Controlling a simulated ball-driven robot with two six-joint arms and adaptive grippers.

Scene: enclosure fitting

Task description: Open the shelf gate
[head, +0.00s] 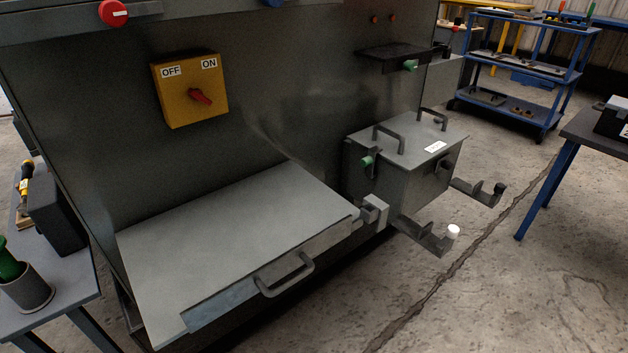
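A flat grey shelf (230,235) juts out from the dark cabinet at lower left. A front panel with a bar handle (286,277) runs along its near edge; this looks like the shelf gate, and it appears shut. A grey latch block (374,211) sits at the shelf's right front corner. To the right, a grey metal box (400,170) has two handles on top, a white label and a green knob (366,161) on its left side. Neither of my grippers shows in the head view.
Two bracket arms stick out near the box, one with a white tip (453,231), one with a dark tip (500,188). The cabinet carries a yellow OFF/ON switch (190,90) and a red button (113,13). Side tables flank left (75,285) and right. Floor in front is clear.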

